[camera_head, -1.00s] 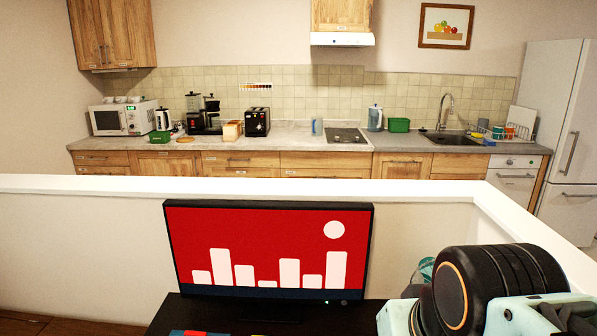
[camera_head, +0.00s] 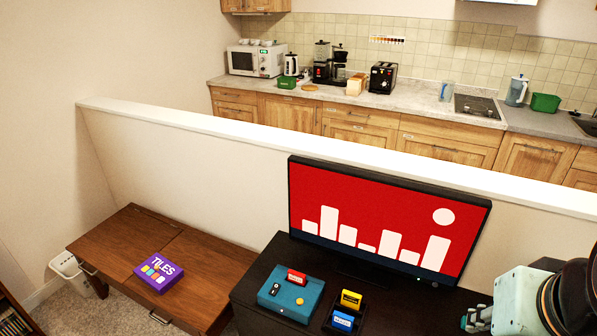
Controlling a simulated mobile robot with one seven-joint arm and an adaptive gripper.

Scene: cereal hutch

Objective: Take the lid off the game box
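The game box (camera_head: 160,272) is a flat purple box with "TILES" and coloured squares on its top. It lies on the brown wooden table (camera_head: 205,245) at the lower left of the head view. Its lid appears to be on. Parts of my arm show at the lower right edge, far to the right of the box.
A black stand (camera_head: 262,251) right of the table holds a monitor (camera_head: 385,220), a teal box (camera_head: 291,291) with small items on it, and a black holder with yellow and blue packs (camera_head: 342,320). A low white wall (camera_head: 190,175) runs behind. A white bin (camera_head: 68,268) stands left.

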